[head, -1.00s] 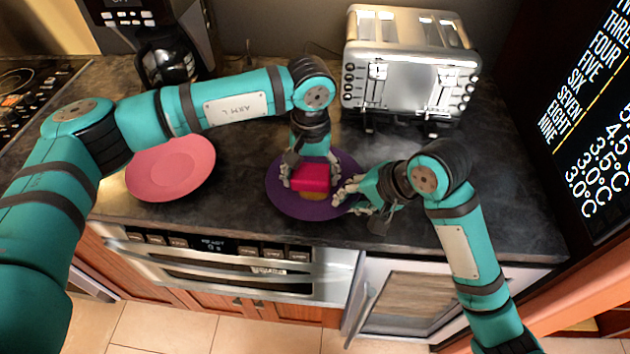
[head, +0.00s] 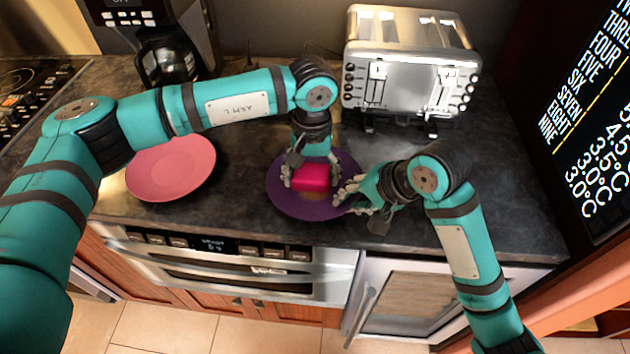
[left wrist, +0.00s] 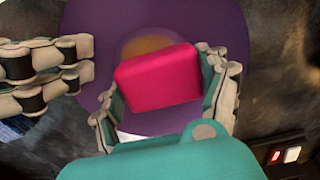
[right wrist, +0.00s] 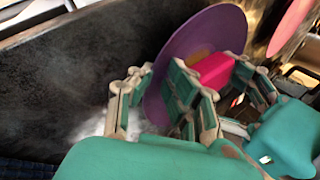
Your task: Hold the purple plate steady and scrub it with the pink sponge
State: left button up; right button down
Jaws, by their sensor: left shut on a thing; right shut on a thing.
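The purple plate (head: 290,206) lies on the dark counter; it also shows in the left wrist view (left wrist: 82,55) and the right wrist view (right wrist: 212,32). A yellow-brown stain (left wrist: 148,44) is on its middle, partly covered by the sponge. The pink sponge (head: 311,178) is over the plate, and my left gripper (head: 309,177) is shut on it from above; it shows large in the left wrist view (left wrist: 158,78). My right gripper (head: 346,196) is shut on the plate's right rim, with fingers on both sides of it in the right wrist view (right wrist: 158,95). Exact sponge contact is hard to see.
A pink plate (head: 171,168) lies on the counter to the left. A silver toaster (head: 412,75) stands behind to the right, and a coffee maker (head: 168,50) at the back left. The counter front edge is close to the purple plate. Counter to the right is clear.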

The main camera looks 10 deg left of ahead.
pick_arm(q)
jog(key=shift+s+d+f, duration=0.1)
jog(key=shift+d, duration=0.65)
jog(key=shift+a, duration=0.9)
pick_arm(e)
jog(key=shift+f, duration=0.1)
pick_arm(q)
jog(key=shift+d, duration=0.9)
jog(key=shift+a, duration=0.85)
jog(key=shift+d, duration=0.85)
jog(key=shift+a, duration=0.1)
jog(key=shift+a, duration=0.75)
pick_arm(e)
jog(key=shift+d, duration=0.1)
pick_arm(q)
jog(key=shift+d, duration=0.9)
